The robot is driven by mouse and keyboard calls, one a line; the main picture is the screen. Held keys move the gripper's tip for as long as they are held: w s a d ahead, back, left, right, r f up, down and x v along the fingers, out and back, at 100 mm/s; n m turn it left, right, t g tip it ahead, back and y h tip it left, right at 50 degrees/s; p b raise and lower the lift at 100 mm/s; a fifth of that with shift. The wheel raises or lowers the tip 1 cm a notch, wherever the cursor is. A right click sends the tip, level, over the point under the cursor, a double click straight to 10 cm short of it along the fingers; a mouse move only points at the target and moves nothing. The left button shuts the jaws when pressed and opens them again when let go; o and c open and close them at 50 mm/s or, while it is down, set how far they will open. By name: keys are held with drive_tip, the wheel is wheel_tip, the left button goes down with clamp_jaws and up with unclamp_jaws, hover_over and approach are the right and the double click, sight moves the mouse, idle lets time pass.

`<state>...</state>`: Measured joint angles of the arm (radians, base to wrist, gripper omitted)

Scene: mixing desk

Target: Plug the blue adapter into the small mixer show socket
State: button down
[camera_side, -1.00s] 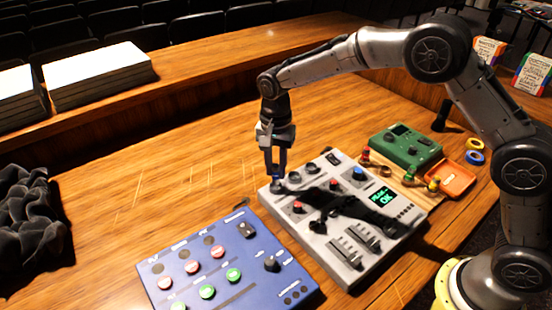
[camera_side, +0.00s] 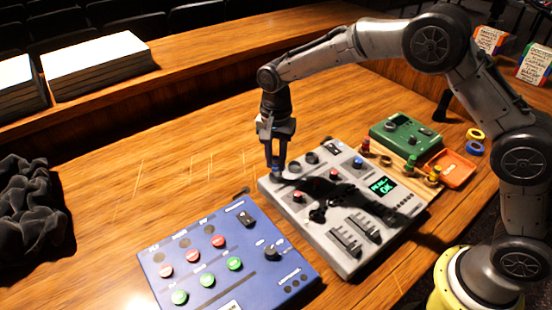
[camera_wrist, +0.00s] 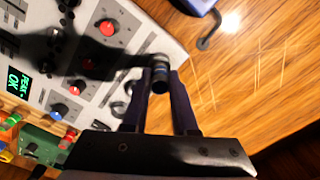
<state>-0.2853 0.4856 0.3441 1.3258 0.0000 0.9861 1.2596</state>
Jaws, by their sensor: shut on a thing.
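My gripper (camera_side: 276,166) points down over the far left corner of the grey small mixer (camera_side: 322,262). In the wrist view my gripper (camera_wrist: 160,82) is shut on a short dark cylinder with a bluish band, the blue adapter (camera_wrist: 160,70). The adapter sits between the fingertips, at the mixer's edge in that view. Round black sockets (camera_side: 311,158) line the mixer's far edge; the one nearest my gripper is partly hidden. I cannot tell which is the show socket, or whether the adapter touches one. The mixer's screen (camera_side: 382,186) reads OK.
A blue panel (camera_side: 178,253) with red and green buttons lies at the front left. A green box (camera_side: 407,134) and an orange tray (camera_side: 453,170) stand behind right. Dark crumpled cloth (camera_side: 28,205) lies far left. The desk left of my gripper is mostly clear.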

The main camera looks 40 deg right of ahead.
sight(276, 158)
drive_tip(key=shift+f, duration=0.7)
idle(0.6)
drive_tip(key=c, duration=1)
unclamp_jaws()
drive_tip(key=shift+r, duration=0.1)
drive_tip(key=shift+r, duration=5.45)
